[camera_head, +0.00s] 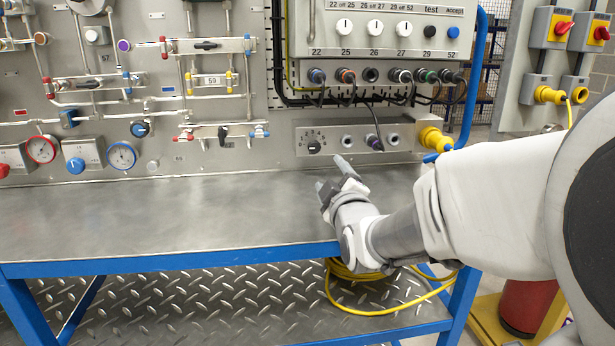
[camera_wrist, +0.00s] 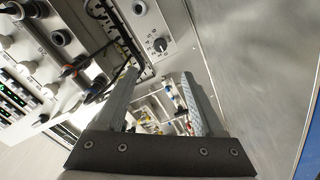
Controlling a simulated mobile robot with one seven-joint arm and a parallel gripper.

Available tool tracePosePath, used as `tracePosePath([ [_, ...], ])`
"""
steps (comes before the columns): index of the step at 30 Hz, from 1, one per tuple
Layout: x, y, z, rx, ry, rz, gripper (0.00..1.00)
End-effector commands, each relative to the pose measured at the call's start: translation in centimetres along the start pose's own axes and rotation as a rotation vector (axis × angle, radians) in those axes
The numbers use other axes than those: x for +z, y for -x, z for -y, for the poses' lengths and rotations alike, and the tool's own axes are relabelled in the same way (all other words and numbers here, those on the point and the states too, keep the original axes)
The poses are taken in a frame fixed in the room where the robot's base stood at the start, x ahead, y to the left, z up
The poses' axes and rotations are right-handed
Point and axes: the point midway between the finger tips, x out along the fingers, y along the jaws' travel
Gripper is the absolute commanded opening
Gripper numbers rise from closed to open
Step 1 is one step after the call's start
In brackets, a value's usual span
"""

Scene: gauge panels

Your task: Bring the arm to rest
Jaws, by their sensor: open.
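My gripper (camera_head: 332,175) is open and empty, above the right part of the steel bench top (camera_head: 150,222), in front of the lower socket box. In the wrist view my gripper (camera_wrist: 160,88) shows its two fingers apart with nothing between them. My arm reaches in from the right of the head view, bent at the wrist. The gauge panel (camera_head: 105,110) stands behind the bench, with a red-rimmed gauge (camera_head: 41,149) and a blue-rimmed gauge (camera_head: 122,155) at lower left.
The switch box (camera_head: 385,28) with plugged cables (camera_head: 372,115) hangs above my gripper. The lower box has a rotary knob (camera_head: 314,146), also in the wrist view (camera_wrist: 160,45). A yellow plug (camera_head: 434,139) sits at right. The bench top left of my gripper is clear.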

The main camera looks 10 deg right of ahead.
Motion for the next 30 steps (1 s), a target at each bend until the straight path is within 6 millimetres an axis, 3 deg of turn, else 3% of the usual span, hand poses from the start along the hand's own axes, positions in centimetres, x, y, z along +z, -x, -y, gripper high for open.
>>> tracePosePath([
  [4,0.0,1.0,0.0,0.0,0.001,-0.001,0.7],
  [20,0.3,2.0,0.2,-0.047,-0.063,0.032,0.7],
  [26,1.2,5.7,1.6,-0.209,-0.277,0.163,0.7],
  [30,1.9,9.4,2.9,-0.323,-0.435,0.292,0.7],
])
